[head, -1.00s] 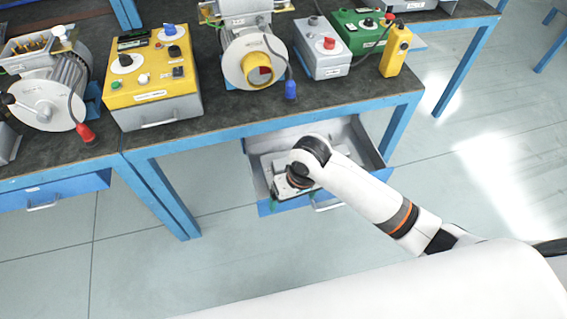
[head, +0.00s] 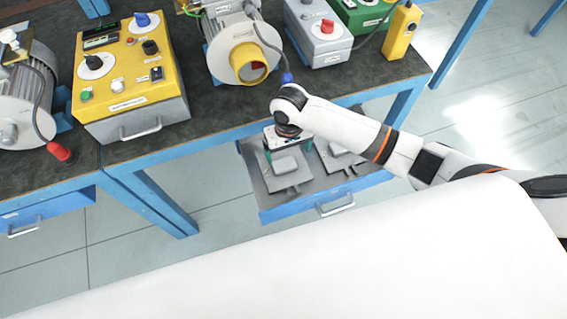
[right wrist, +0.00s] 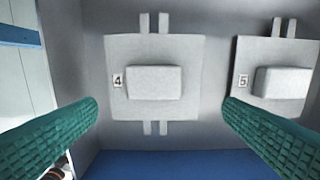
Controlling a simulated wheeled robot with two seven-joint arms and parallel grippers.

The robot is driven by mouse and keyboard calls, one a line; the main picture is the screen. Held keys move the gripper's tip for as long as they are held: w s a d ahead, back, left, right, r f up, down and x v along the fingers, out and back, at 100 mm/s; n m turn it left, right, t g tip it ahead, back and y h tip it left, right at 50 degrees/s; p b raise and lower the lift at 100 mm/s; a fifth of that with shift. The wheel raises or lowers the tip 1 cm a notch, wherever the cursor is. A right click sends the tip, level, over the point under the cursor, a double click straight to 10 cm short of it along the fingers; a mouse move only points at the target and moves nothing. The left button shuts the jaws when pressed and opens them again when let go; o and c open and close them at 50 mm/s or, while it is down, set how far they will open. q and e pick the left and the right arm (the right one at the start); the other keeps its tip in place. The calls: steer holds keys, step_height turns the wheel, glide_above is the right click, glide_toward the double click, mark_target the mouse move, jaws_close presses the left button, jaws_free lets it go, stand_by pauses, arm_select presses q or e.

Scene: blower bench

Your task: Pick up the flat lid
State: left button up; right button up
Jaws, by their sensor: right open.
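The open drawer (head: 262,190) under the bench holds two flat grey pieces, each with a raised block in the middle and narrow tabs. In the right wrist view one is the plate marked 4 (right wrist: 117,50) and the other is the plate marked 5 (right wrist: 245,55). They also show in the head view as the left plate (head: 285,165) and the right plate (head: 338,160). I cannot tell which is called the flat lid. My right gripper (head: 288,154) points down over the left plate, open and empty. Its green fingers (right wrist: 161,104) stand either side of plate 4's block. My left gripper is out of view.
The bench top (head: 225,105) overhangs the back of the drawer, close to my right wrist. On it stand a yellow control box (head: 130,95), a motor with a yellow hub (head: 232,45) and a grey box (head: 318,40). A blue leg (head: 155,205) stands left of the drawer.

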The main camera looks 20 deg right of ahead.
mark_target(285, 164)
steer(key=shift+f, duration=1)
steer(key=shift+w+a+f+b, duration=0.1)
steer(key=shift+w+a+f, duration=0.05)
steer(key=shift+f, duration=0.75)
steer(key=shift+w+a+f+b, duration=0.15)
steer(key=shift+f, duration=0.75)
steer(key=shift+w+a+f+b, duration=0.1)
steer(key=shift+w+a+f, duration=0.05)
steer(key=shift+f, duration=0.75)
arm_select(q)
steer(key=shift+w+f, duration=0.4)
arm_select(e)
steer(key=shift+c, duration=0.5)
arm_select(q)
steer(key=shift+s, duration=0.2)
arm_select(e)
steer(key=c, duration=1)
steer(key=shift+r, duration=0.1)
steer(key=shift+c, duration=0.2)
